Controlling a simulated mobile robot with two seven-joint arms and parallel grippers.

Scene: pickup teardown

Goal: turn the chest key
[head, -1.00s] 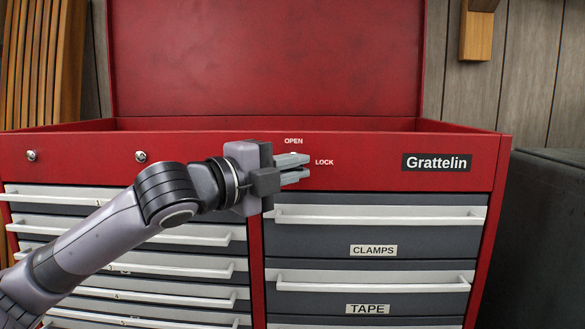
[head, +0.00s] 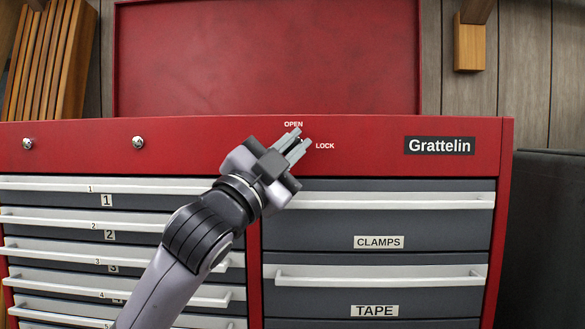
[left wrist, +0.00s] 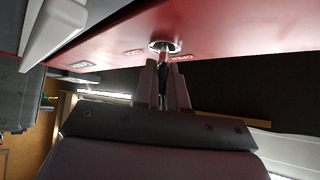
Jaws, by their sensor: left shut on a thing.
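The red tool chest (head: 215,145) fills the head view, with the words OPEN (head: 293,124) and LOCK (head: 325,146) printed around its lock. My left gripper (head: 298,140) reaches up to the lock from the lower left, its fingers slanting up and right. In the left wrist view, the round chrome lock (left wrist: 164,46) is on the red panel and the chest key (left wrist: 163,59) stands in it. The left gripper (left wrist: 164,78) is shut on the key there. In the head view the fingers hide the key and most of the lock. My right gripper is not in view.
The chest's lid (head: 265,60) stands open behind. White drawer handles (head: 385,200) stick out just below the lock, near my left gripper. Two small round fittings (head: 138,141) sit on the panel to the left. A dark cabinet (head: 550,220) stands at the right.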

